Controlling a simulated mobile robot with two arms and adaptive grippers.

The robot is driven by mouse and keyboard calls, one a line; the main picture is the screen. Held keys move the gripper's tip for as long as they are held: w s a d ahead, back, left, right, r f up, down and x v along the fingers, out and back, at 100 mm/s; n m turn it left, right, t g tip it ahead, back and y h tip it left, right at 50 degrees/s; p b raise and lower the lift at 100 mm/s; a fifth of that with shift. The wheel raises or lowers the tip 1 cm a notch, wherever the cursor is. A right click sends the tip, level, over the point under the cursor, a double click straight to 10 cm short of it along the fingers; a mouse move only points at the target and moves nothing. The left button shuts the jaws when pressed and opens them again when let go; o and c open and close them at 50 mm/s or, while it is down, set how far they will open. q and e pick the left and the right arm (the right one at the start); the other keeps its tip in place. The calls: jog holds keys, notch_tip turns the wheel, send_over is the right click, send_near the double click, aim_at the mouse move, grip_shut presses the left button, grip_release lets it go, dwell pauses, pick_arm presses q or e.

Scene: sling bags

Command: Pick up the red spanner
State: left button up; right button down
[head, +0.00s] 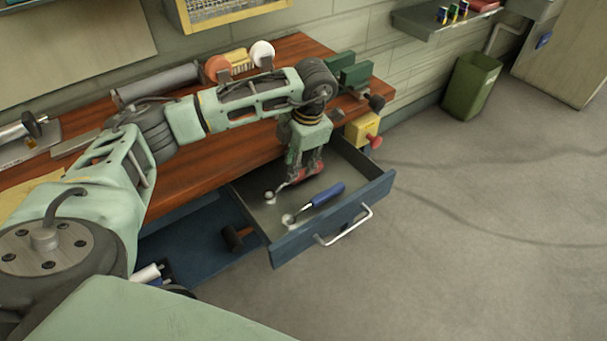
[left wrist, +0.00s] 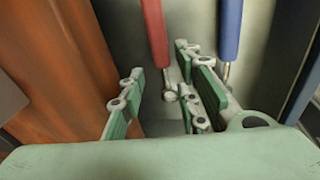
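The red spanner (head: 313,171) lies in the open drawer, its red handle partly hidden by my left gripper (head: 303,174) in the head view. In the left wrist view the red spanner (left wrist: 155,32) runs down from the top edge, and its metal end shows between the two fingers. My left gripper (left wrist: 160,68) is open, pointing down over the spanner. The fingers stand apart on either side of it in the picture; I cannot tell whether they touch it. My right gripper is not in view.
A blue-handled spanner (head: 327,195) lies in the drawer beside the red one; its handle (left wrist: 229,28) is just right of the right finger. The drawer's front wall (head: 335,222) and the wooden bench edge (head: 215,178) flank the gripper.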

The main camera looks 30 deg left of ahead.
pick_arm(q)
jog(key=f, duration=0.5)
jog(key=shift+a+p, duration=0.3)
jog(key=shift+p, duration=0.1)
grip_shut()
